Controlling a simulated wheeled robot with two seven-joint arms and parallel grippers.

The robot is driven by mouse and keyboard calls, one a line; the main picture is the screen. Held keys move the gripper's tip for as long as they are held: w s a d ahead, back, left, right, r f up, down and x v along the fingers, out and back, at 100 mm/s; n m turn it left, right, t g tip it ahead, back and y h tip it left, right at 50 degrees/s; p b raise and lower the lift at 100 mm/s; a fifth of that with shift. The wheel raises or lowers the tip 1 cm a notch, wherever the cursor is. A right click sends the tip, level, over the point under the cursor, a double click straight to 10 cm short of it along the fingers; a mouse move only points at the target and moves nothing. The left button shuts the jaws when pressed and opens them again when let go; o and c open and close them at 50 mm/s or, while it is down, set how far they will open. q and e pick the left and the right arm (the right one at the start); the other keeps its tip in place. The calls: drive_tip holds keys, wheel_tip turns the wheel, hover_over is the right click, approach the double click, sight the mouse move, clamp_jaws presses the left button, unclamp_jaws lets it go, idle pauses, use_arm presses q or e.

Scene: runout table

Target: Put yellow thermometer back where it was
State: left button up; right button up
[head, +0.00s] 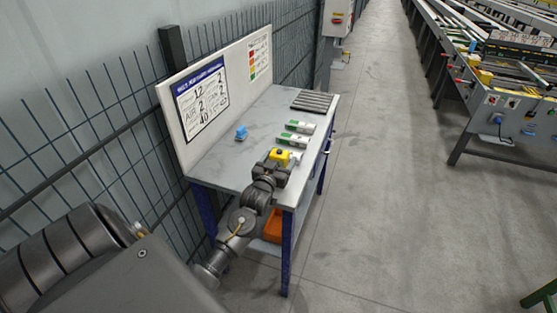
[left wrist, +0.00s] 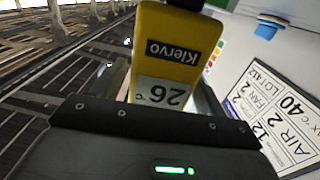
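The yellow thermometer (head: 279,156) is at the near end of the workbench in the head view. In the left wrist view the yellow thermometer (left wrist: 178,45) fills the space between the fingers, with a black "Klervo" label and a display reading 26 °C, upside down in the picture. My left gripper (head: 272,164) is shut on it, with a finger along each side. Whether its lower end touches the bench top is unclear. My right gripper is not in view.
An orange bin (head: 272,229) sits below. Open floor lies right.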

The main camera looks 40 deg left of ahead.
use_arm(q)
drive_tip(key=shift+r, duration=0.25)
drive_tip(key=b+v, duration=0.2)
drive_tip(key=v, duration=1)
drive_tip(key=shift+w+d+f, duration=0.1)
drive_tip(key=shift+f, duration=0.05)
